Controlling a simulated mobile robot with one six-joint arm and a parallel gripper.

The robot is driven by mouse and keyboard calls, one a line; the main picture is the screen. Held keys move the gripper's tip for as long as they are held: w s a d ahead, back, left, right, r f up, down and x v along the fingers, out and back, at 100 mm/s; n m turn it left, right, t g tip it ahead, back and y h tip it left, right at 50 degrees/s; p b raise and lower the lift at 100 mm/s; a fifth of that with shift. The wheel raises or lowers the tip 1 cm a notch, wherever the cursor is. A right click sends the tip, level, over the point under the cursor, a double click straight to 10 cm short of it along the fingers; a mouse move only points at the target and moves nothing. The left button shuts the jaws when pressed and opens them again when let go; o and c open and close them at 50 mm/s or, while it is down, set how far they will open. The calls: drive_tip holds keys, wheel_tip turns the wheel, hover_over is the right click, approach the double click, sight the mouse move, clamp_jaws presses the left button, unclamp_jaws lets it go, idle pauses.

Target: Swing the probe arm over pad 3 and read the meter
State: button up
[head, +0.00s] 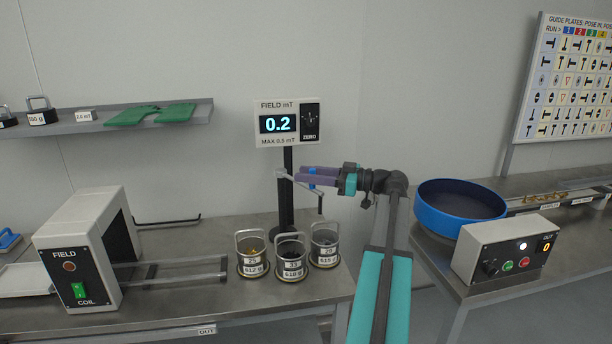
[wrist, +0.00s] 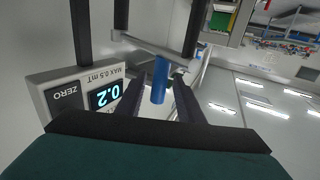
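The meter (head: 278,124) on a black post reads 0.2 in the head view, under "FIELD mT". It also shows, rotated, in the wrist view (wrist: 104,96). The grey probe arm (head: 285,176) reaches out from the post below the meter, with a thin rod hanging at its right end. A blue handle (wrist: 159,80) on it lies between the fingers of my gripper (head: 299,178) in the wrist view. Gaps show on both sides of the handle, so the fingers look open around it. I cannot make out a numbered pad 3.
Three labelled handled cups (head: 290,258) stand on the bench (head: 215,318) below the probe arm. A field coil box (head: 80,255) with rails is at left. A blue round bowl (head: 460,205) and a button box (head: 505,250) are at right. A shelf (head: 140,122) hangs at upper left.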

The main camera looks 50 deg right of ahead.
drive_tip(key=b+v, duration=0.2)
drive_tip(key=v, duration=1)
drive_tip(key=shift+s+d, duration=0.25)
drive_tip(key=shift+s, duration=0.1)
